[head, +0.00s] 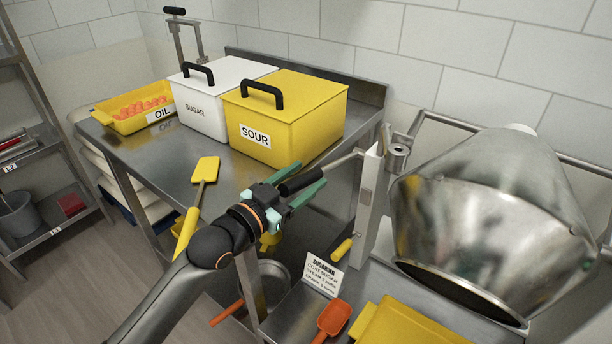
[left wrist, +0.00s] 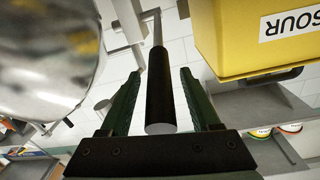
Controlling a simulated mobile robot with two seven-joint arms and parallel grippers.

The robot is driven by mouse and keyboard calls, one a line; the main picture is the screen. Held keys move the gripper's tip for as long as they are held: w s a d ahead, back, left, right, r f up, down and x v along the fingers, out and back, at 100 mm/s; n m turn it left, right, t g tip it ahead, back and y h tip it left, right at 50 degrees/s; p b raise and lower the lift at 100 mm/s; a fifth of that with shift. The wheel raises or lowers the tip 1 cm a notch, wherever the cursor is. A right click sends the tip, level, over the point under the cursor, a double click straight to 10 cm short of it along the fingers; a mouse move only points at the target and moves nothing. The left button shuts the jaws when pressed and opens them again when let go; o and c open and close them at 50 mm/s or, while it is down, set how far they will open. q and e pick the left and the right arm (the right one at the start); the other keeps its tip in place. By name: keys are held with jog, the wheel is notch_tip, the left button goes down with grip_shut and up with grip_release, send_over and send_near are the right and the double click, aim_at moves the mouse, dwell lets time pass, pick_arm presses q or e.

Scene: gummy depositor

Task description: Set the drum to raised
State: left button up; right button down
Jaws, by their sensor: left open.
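The steel drum (head: 490,215) is at the right in the head view, tilted with its dark open mouth facing down towards the front. It also fills the upper left of the left wrist view (left wrist: 45,60). A lever with a black grip (head: 300,181) sticks out from the pale upright post (head: 369,195) beside the drum. My left gripper (head: 307,183) is open at this grip. In the left wrist view the black grip (left wrist: 160,95) lies between the two green fingers, with visible gaps on both sides. My right gripper is out of view.
A yellow SOUR bin (head: 290,120), a white SUGAR bin (head: 205,105) and a yellow OIL tray (head: 125,118) stand on the steel table behind my gripper. A yellow spatula (head: 204,170) lies at the table's front. A sugaring card (head: 322,274) and orange scoop (head: 334,317) are below.

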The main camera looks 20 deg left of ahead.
pick_arm(q)
jog(key=shift+w+d, duration=0.2)
jog(key=shift+w, duration=0.25)
grip_shut()
dwell(0.3)
dwell(0.9)
